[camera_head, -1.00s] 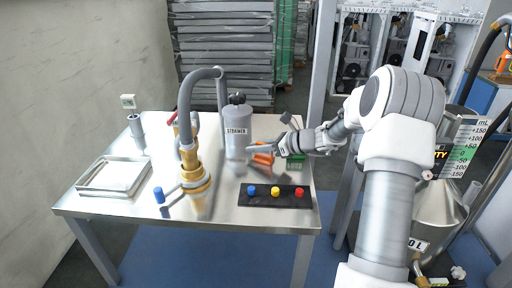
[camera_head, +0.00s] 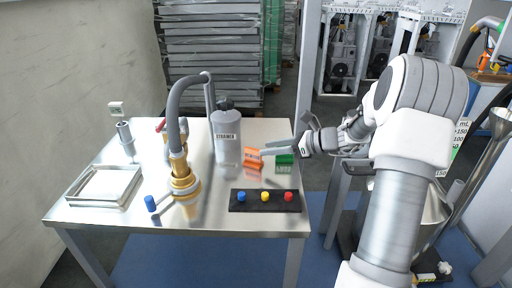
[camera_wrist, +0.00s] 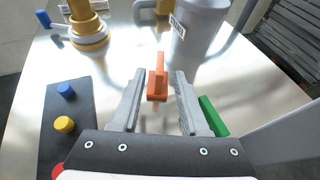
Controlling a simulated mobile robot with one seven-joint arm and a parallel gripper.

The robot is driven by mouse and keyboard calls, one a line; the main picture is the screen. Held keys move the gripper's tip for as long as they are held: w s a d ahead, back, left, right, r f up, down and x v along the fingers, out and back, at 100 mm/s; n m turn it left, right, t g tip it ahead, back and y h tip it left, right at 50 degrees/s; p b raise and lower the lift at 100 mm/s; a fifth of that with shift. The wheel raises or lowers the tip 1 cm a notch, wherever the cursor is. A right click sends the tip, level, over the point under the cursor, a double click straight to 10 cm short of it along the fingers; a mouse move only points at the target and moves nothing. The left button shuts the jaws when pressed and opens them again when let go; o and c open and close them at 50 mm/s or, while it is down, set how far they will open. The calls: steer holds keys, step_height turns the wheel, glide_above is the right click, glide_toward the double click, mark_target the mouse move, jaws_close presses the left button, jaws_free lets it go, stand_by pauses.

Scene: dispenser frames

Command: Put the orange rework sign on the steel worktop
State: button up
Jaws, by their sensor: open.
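The orange rework sign (camera_head: 252,158) stands upright on the steel worktop (camera_head: 215,214), close to the right of the grey strainer canister (camera_head: 227,135). It also shows in the wrist view (camera_wrist: 157,84), lined up between my fingers with clear gaps on both sides. My gripper (camera_head: 298,145) is open and empty, to the right of the orange sign in the head view and apart from it. A green sign (camera_head: 284,162) stands on the worktop just right of the orange one, below my gripper; its edge shows beside my right finger in the wrist view (camera_wrist: 213,116).
A black strip (camera_head: 265,201) with blue, yellow and red buttons lies at the front right. A brass fixture with a grey hose (camera_head: 181,170) stands mid-table. A shallow metal tray (camera_head: 103,186) is at left. Bare worktop lies along the front edge.

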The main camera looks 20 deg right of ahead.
steer(key=shift+v, duration=1.3)
